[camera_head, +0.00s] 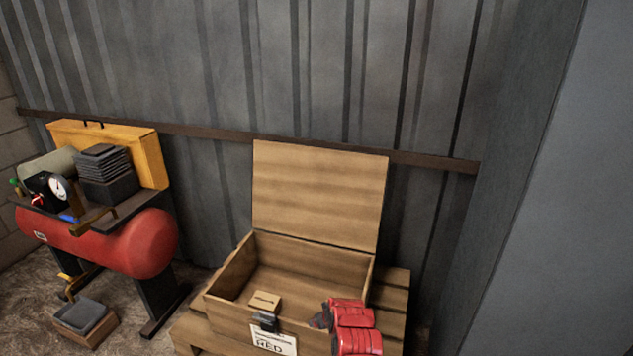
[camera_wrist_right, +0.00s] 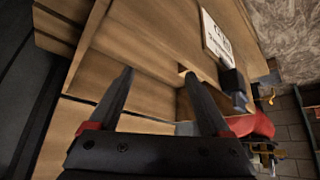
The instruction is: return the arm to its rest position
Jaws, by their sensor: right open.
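My right arm comes in at the bottom right of the head view, with red links. Its dark gripper (camera_head: 318,320) is at the front right part of an open wooden crate (camera_head: 330,256). In the right wrist view, the two dark fingers of the gripper (camera_wrist_right: 158,75) are spread apart with nothing between them. The crate's wooden boards (camera_wrist_right: 140,50) fill the view beyond the fingertips. I cannot tell whether the fingers touch the crate. My left gripper is not in view.
The crate's lid (camera_head: 318,195) stands up against the corrugated wall. A small wooden block (camera_head: 265,300) is at the crate's front, near a black latch (camera_head: 265,321) and a white label (camera_head: 273,341). A red compressor tank (camera_head: 110,240) stands left.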

